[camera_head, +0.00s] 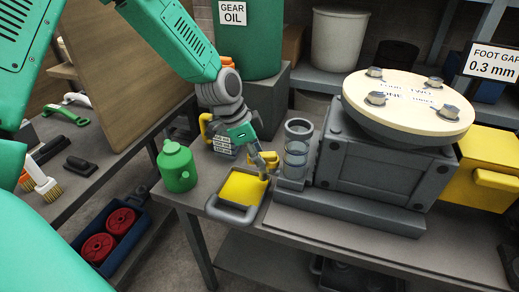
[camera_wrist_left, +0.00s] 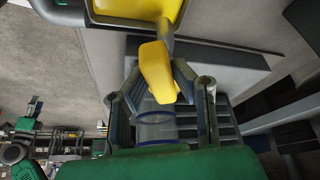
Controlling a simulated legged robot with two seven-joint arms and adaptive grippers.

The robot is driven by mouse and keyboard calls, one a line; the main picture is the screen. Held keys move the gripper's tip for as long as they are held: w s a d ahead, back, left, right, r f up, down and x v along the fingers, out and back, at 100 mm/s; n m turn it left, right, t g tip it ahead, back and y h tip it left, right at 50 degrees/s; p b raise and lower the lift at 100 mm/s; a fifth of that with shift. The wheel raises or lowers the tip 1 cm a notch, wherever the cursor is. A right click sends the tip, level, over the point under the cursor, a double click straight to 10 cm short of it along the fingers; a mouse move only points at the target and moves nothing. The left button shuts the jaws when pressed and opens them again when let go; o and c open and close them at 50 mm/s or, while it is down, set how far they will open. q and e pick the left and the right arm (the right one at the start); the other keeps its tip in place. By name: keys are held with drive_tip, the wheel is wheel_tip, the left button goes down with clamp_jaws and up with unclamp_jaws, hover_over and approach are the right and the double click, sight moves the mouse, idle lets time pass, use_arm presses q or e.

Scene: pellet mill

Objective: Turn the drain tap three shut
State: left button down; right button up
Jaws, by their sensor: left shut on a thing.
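A yellow lever (camera_wrist_left: 157,72), which looks like the drain tap's handle, sits between the fingers of my left gripper (camera_wrist_left: 168,88) in the left wrist view. The gripper is shut on it. In the head view my left gripper (camera_head: 263,162) reaches down beside a clear sight glass (camera_head: 296,158) at the left side of a grey gearbox housing (camera_head: 375,172). The lever is mostly hidden there by the fingers. A yellow drain pan with a grey rim (camera_head: 231,215) lies just below the gripper. The tap's number cannot be read. My right gripper is out of view.
A green oil can (camera_head: 177,168) stands left of the pan. A green gear oil drum (camera_head: 248,45) is behind. A cream bolted cover (camera_head: 408,102) tops the housing, with a yellow bin (camera_head: 487,165) to its right. Brushes (camera_head: 43,180) lie on the left bench.

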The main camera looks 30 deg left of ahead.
use_arm(q)
drive_tip(key=d+n+y+p, duration=0.1)
drive_tip(key=n+p, duration=0.1)
drive_tip(key=n, duration=0.2)
drive_tip(key=s+d+n+t+y+p, duration=0.1)
drive_tip(key=n+y+p, duration=0.1)
drive_tip(key=n, duration=0.2)
drive_tip(key=d+n+y+p, duration=0.1)
drive_tip(key=n+p, duration=0.1)
drive_tip(key=n, duration=0.3)
drive_tip(key=shift+s+d+p, duration=0.35)
drive_tip(key=shift+d, duration=0.05)
drive_tip(key=shift+f, duration=0.15)
drive_tip(key=c, duration=1.4)
unclamp_jaws()
drive_tip(key=shift+o, duration=0.2)
drive_tip(key=shift+w, duration=0.1)
drive_tip(key=v, duration=1.2)
drive_tip(key=shift+s+d+y, duration=0.25)
drive_tip(key=shift+d+y, duration=0.05)
drive_tip(key=shift+d, duration=0.1)
